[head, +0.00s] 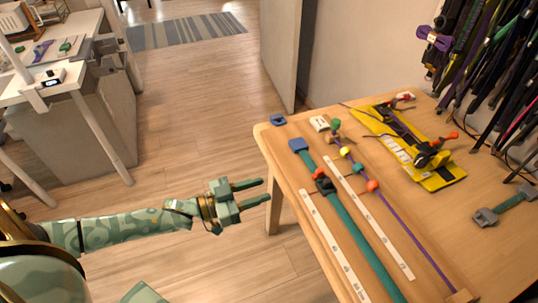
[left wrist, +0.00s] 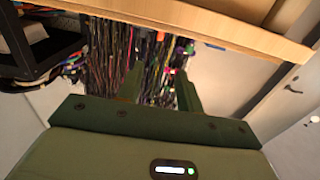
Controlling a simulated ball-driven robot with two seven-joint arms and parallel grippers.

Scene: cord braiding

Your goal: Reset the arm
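My left arm reaches in from the left in the head view, low over the floor. My left gripper (head: 265,190) is left of the wooden table (head: 277,158), just short of its left edge and apart from it. Its two green fingers are spread with a clear gap and nothing between them. The left wrist view also shows the left gripper (left wrist: 160,78) open and empty, with hanging cords (left wrist: 105,60) beyond the fingers. My right gripper does not show in either view.
The table holds a long teal bar (head: 355,230), white strips (head: 325,240), a purple cord (head: 405,230) and a yellow board (head: 440,180). Cords (head: 490,60) hang at the right. A white desk (head: 75,75) stands far left. Floor between is clear.

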